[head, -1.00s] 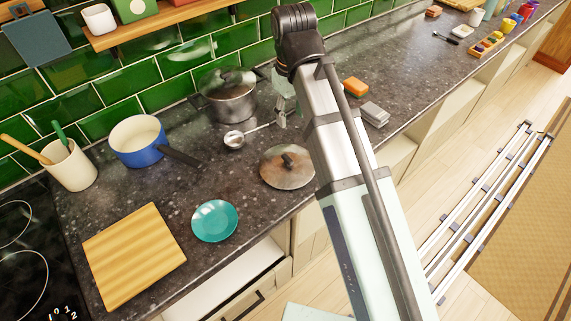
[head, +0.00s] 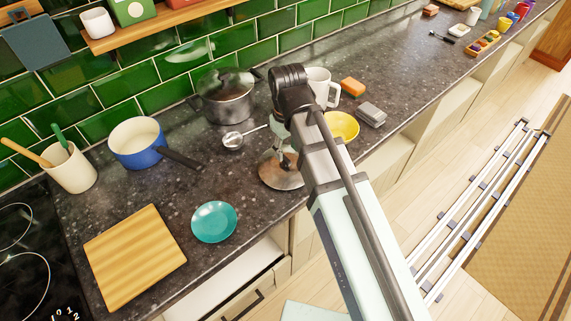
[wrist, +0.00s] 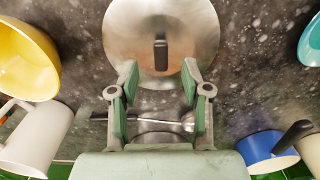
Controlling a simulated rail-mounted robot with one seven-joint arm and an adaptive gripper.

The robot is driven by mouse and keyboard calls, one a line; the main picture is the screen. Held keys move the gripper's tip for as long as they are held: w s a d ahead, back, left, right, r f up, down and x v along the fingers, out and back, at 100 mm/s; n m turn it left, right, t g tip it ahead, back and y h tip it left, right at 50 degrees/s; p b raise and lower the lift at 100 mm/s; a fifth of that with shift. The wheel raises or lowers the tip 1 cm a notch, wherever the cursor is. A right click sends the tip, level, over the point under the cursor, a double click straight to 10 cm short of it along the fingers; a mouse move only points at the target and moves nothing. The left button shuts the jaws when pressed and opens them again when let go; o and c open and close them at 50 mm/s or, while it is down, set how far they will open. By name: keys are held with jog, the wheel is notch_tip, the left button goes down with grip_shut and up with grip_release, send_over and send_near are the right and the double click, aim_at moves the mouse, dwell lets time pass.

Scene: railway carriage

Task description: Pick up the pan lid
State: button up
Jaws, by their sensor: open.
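The pan lid (head: 272,177) is a round steel disc with a dark knob, lying flat on the dark counter. My arm and gripper partly cover it in the head view. In the wrist view the lid (wrist: 125,35) fills the top middle, with its black knob (wrist: 160,57) upright near the centre. My gripper (wrist: 160,78) is open and empty above the counter. Its two green fingers point toward the lid, and the knob shows between and just ahead of their tips. It looks apart from the knob, though the exact height is hard to tell.
A teal plate (head: 214,221), blue saucepan (head: 137,143) and wooden board (head: 134,255) are to the left.

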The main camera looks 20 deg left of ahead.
aim_at(286, 159)
jog(key=shift+w+a+f+p, duration=0.15)
jog(key=shift+f+p, duration=0.35)
jog(key=shift+f, duration=0.85)
jog(key=shift+s+a+f+p, duration=0.1)
jog(key=shift+f+p, duration=0.4)
jog(key=shift+f, duration=0.8)
grip_shut()
